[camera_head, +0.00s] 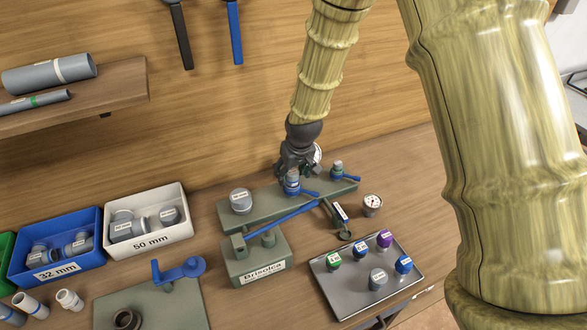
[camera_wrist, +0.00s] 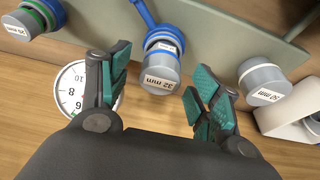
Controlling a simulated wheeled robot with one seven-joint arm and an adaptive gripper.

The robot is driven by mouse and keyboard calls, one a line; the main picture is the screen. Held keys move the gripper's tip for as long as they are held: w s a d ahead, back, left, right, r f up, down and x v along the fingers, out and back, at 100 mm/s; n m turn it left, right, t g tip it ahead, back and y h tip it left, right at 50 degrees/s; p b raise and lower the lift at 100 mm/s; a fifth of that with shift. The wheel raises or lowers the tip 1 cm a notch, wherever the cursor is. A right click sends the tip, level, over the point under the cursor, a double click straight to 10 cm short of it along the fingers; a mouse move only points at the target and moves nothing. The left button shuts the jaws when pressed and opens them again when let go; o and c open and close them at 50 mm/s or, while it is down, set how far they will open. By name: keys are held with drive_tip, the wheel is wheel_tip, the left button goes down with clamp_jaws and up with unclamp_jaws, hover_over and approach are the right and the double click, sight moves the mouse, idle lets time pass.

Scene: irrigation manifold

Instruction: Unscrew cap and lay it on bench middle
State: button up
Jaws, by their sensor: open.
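The grey 32 mm cap (camera_wrist: 160,72) sits on a blue-collared outlet of the green manifold bar, with a blue lever beside it. It also shows in the head view, partly hidden below my gripper (camera_head: 298,167). In the wrist view my gripper (camera_wrist: 161,76) is open, with one teal-padded finger on each side of the cap and gaps between. A grey 50 mm cap (camera_wrist: 264,80) is to the right in the wrist view. A third cap (camera_wrist: 18,24) with a green ring is at upper left. The wooden bench (camera_head: 210,290) has a bare part between the green stands.
A dial gauge (camera_wrist: 75,88) is close to the left finger. A metal tray (camera_head: 345,303) holds several coloured caps. A small gauge (camera_head: 372,204) stands on the bench. A green "Brisolca" stand (camera_head: 258,268), blue bin (camera_head: 60,270) and white bin (camera_head: 150,243) are nearby.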

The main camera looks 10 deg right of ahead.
drive_tip(key=c, duration=1.2)
drive_tip(key=shift+r+n+p, duration=0.15)
drive_tip(key=shift+n+p, duration=0.15)
drive_tip(key=shift+n, duration=0.3)
drive_tip(key=shift+w+n+g+y+p, duration=0.1)
drive_tip(key=shift+n+g+y+p, duration=0.4)
drive_tip(key=shift+n, duration=1.2)
drive_tip(key=shift+n+y+p, duration=0.4)
drive_tip(key=shift+n+p, duration=0.15)
drive_tip(key=shift+n, duration=0.15)
drive_tip(key=shift+w+a+n+y+p, duration=0.15)
drive_tip(key=shift+n+p, duration=0.2)
drive_tip(key=shift+n, duration=0.45)
drive_tip(key=shift+d+n+y+p, duration=0.15)
drive_tip(key=shift+n+p, duration=0.2)
drive_tip(key=shift+n, duration=0.45)
drive_tip(key=shift+a, duration=0.1)
